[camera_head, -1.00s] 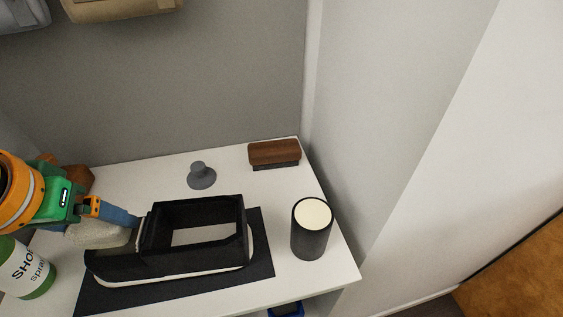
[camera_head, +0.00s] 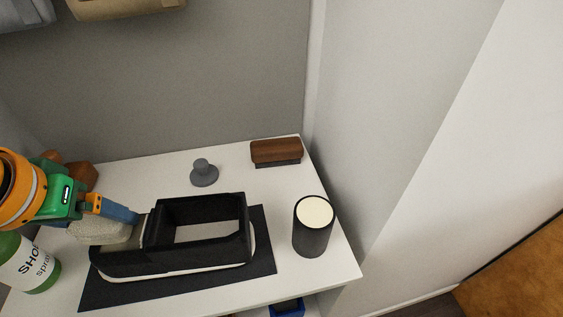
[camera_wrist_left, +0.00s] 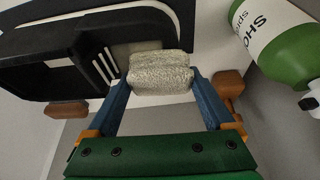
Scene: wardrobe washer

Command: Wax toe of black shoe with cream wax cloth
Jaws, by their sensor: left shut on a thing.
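The black shoe (camera_head: 190,259), a blocky shape with a white sole and a wide opening, lies on a dark mat (camera_head: 264,248), toe to the left. My left gripper (camera_head: 118,214) comes in from the left, shut on the cream wax cloth (camera_head: 98,233), a pale rough pad. The cloth is at the toe of the shoe; I cannot tell how firmly it touches. In the left wrist view, the cloth (camera_wrist_left: 160,72) sits between the blue fingers, against the shoe's toe end near its strap-like slots (camera_wrist_left: 106,62). My right gripper is not in view.
A green and white spray bottle (camera_head: 30,264) stands close to my left gripper. A grey knob-shaped object (camera_head: 204,175), a wooden brush (camera_head: 276,151) and a dark cylinder with a cream top (camera_head: 312,235) stand on the white shelf (camera_head: 140,177). Walls close off the back and right.

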